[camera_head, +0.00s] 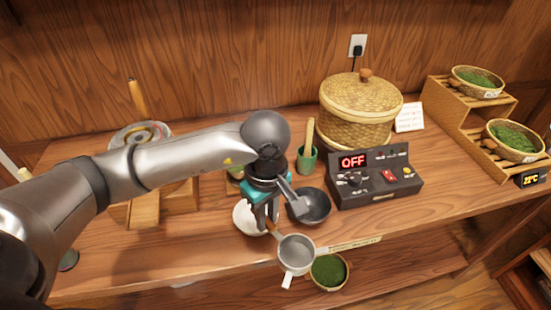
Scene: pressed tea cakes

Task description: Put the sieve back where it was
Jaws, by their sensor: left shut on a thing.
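The sieve (297,254) is a round grey metal pan with a brownish handle, near the front edge of the table. My left gripper (267,224) points down and is shut on the sieve's handle, just up and left of the pan. The fingertips partly hide the handle. The pan appears to hang out over the table's front edge; its exact height is hard to tell. My right gripper is not in view.
A white round dish (246,219) and a dark bowl (311,206) flank the gripper. A control box (380,192) reading OFF, a green cup (307,163) and a lidded woven basket (350,135) stand behind. A green-filled bowl (343,284) sits below the sieve. Table is clear at front left.

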